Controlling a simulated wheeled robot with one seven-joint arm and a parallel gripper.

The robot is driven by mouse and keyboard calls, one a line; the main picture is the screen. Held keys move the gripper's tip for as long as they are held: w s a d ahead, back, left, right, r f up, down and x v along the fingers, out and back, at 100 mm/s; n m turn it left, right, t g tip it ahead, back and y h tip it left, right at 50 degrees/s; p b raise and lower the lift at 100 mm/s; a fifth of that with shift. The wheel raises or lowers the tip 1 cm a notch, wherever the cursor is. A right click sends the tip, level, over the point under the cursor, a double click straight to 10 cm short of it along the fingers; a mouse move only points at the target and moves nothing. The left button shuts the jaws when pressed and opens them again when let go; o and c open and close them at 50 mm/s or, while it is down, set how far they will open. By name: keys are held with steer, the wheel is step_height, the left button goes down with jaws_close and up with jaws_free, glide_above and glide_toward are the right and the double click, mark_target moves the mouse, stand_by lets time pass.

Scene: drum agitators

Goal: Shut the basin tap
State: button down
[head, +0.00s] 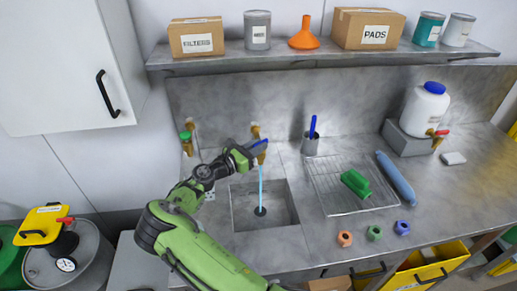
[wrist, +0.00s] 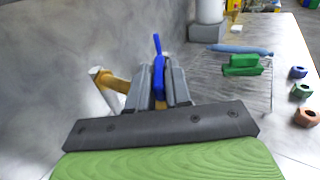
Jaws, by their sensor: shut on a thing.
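The basin tap is a brass fitting (head: 256,131) on the back wall above the sink basin (head: 238,214), with a blue lever (head: 259,143). A light-blue stream of water (head: 261,186) falls from it to the basin's drain. My gripper (head: 251,152) comes from the left and is shut on the blue lever. In the wrist view, the blue lever (wrist: 158,78) shows between the two grey fingers of my gripper (wrist: 158,88), with a brass pipe (wrist: 115,82) to their left. The spout is mostly hidden by my gripper.
A second brass tap (head: 187,145) with a green handle is to the left. A cup (head: 310,146) with a blue-handled tool stands right of the basin. A shelf (head: 330,53) runs above.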

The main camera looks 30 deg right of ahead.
steer(key=m+g+b, duration=0.2)
steer(key=g, duration=0.1)
steer(key=m+g+b, duration=0.1)
steer(key=g, duration=0.1)
steer(key=shift+w+f, duration=0.15)
steer(key=shift+w, duration=0.15)
steer(key=shift+m+g+b, duration=0.8)
steer(key=shift+m+g, duration=0.1)
steer(key=shift+g, duration=0.4)
steer(key=shift+r+m+g+y, duration=0.2)
steer(key=shift+m+g+y, duration=0.1)
steer(key=shift+g+y, duration=0.1)
steer(key=shift+w, duration=0.1)
steer(key=c, duration=1.1)
jaws_free()
steer(key=shift+c, duration=0.2)
